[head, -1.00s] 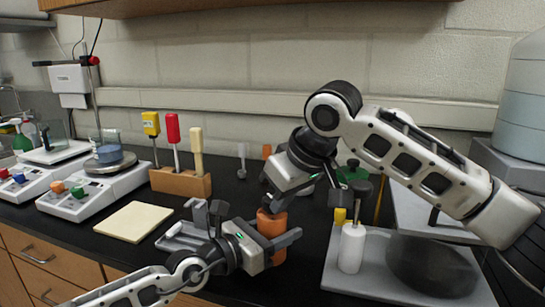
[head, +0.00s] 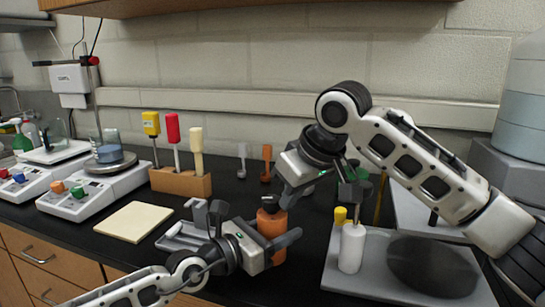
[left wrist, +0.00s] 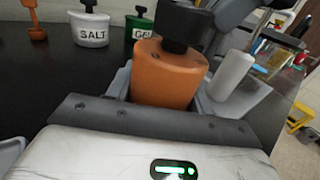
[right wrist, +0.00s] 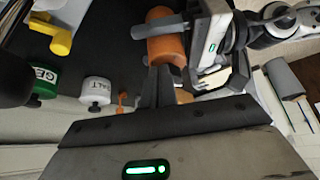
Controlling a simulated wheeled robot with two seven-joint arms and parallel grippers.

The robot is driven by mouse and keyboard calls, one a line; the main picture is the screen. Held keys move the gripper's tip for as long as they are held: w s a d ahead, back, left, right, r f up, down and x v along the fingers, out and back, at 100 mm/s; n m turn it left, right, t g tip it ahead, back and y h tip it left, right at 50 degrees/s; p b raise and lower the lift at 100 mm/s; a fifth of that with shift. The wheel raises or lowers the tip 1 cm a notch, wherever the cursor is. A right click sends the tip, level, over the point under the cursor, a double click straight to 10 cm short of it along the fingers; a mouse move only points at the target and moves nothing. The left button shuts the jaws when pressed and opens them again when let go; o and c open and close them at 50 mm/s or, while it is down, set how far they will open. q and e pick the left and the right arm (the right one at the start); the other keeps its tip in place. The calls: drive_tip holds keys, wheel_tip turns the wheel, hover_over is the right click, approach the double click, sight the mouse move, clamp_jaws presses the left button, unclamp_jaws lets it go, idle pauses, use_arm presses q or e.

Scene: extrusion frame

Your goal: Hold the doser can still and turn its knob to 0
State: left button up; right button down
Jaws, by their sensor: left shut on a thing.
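The orange doser can (head: 271,226) stands upright on the dark bench; it fills the upper middle of the left wrist view (left wrist: 168,75). My left gripper (head: 272,238) is shut around its body, one finger on each side. The dark knob (left wrist: 188,28) is on top of the can, and its scale cannot be read. My right gripper (head: 282,197) reaches down from the upper right to the can's top. In the right wrist view its fingers (right wrist: 160,75) are close together at the can (right wrist: 165,45); whether they grip the knob is hidden.
A white SALT pot (left wrist: 88,28) and a green-labelled pot (left wrist: 140,27) stand behind the can. A grey tray (head: 340,278) with a white bottle (head: 351,248) is at right. A wooden block (head: 181,183) with tools and a cream pad (head: 133,221) are at left.

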use_arm(q)
drive_tip(key=shift+s+d, duration=0.1)
drive_tip(key=shift+d, duration=0.05)
use_arm(e)
drive_tip(key=shift+s+d+r, duration=0.1)
drive_tip(key=shift+s+d, duration=0.15)
drive_tip(key=shift+d, duration=0.1)
wheel_tip(320, 180, up, 6)
drive_tip(key=shift+f, duration=0.1)
idle(0.4)
use_arm(q)
drive_tip(key=o, duration=1.1)
drive_tip(key=shift+o, duration=0.2)
